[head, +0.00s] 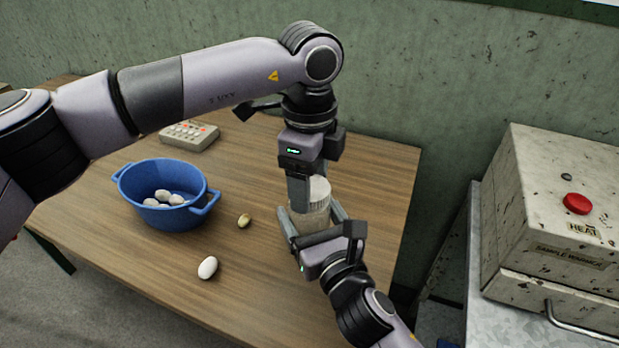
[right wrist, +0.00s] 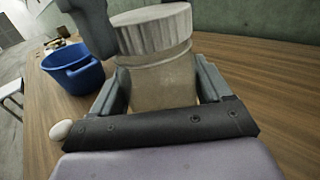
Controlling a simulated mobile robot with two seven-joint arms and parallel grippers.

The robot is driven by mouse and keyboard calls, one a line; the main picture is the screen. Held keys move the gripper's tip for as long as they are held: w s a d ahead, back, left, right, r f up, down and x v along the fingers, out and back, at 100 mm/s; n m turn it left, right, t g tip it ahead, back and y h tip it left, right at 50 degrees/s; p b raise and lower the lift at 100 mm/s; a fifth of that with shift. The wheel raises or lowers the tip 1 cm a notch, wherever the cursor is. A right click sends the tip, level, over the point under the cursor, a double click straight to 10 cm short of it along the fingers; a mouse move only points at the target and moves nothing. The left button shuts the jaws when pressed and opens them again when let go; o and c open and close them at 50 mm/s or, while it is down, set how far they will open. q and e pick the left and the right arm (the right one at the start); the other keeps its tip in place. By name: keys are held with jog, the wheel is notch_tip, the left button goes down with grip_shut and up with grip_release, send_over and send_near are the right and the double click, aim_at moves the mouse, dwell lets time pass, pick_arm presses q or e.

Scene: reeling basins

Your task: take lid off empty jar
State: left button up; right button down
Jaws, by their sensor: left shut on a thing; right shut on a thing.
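The jar (head: 311,220) stands upright on the wooden table, with a ribbed pale lid (head: 319,190) on top. In the right wrist view the jar body (right wrist: 165,85) is see-through and looks empty, and the lid (right wrist: 152,30) sits on its mouth. My right gripper (head: 312,226) is shut around the jar body from the front right. My left gripper (head: 302,190) points down from above and is shut on the lid; the lid's far side is partly hidden. A finger of the left gripper also shows beside the lid in the right wrist view (right wrist: 95,25).
A blue basin (head: 150,212) with several white cocoons stands to the left on the table (head: 130,262). A white cocoon (head: 207,267) and a yellowish one (head: 244,220) lie loose. A keypad box (head: 189,135) is at the back. A metal heater box (head: 560,220) stands far right.

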pick_arm(q)
jog(key=shift+r, duration=0.2)
jog(key=shift+r, duration=0.9)
jog(key=shift+r, duration=2)
pick_arm(e)
grip_release()
